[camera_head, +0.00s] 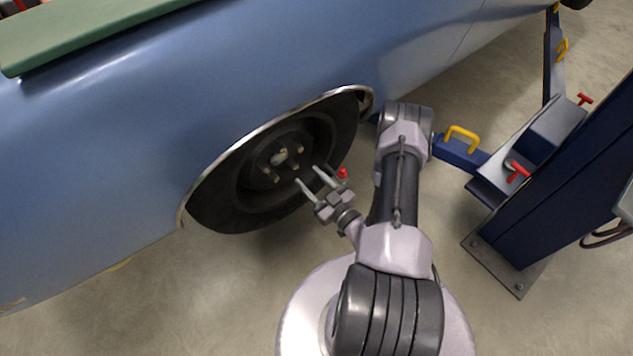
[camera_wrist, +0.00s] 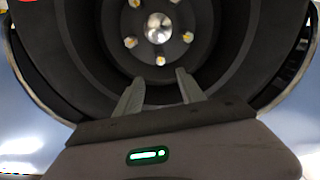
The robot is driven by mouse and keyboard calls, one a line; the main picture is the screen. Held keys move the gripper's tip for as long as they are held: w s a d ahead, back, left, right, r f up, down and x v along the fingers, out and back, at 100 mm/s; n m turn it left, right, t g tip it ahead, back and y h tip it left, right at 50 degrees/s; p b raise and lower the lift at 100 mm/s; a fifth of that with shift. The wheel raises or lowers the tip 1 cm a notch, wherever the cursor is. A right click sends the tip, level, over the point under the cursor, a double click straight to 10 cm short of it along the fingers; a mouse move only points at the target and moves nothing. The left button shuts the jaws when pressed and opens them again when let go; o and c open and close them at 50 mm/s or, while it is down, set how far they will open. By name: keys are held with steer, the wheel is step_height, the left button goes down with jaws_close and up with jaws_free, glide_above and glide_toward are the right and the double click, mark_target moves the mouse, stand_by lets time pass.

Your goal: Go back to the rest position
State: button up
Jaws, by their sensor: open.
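My gripper (camera_head: 308,176) is in front of the wheel hub (camera_head: 280,157) of a blue car, its two fingers apart with nothing between them. In the wrist view the gripper (camera_wrist: 160,88) is open below the hub (camera_wrist: 159,28), which has a bright centre cap and several studs around it. The fingertips look close to the dark brake drum, but I cannot tell whether they touch it. My arm reaches up from the lower middle and bends back toward the wheel.
The blue car body (camera_head: 130,130) fills the left. A dark blue lift post (camera_head: 570,180) stands at the right, with a lift arm and yellow handle (camera_head: 462,135) near my arm. A small red thing (camera_head: 343,173) shows beside the gripper. Bare floor (camera_head: 150,300) lies at lower left.

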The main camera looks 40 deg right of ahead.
steer(key=shift+s, duration=1.5)
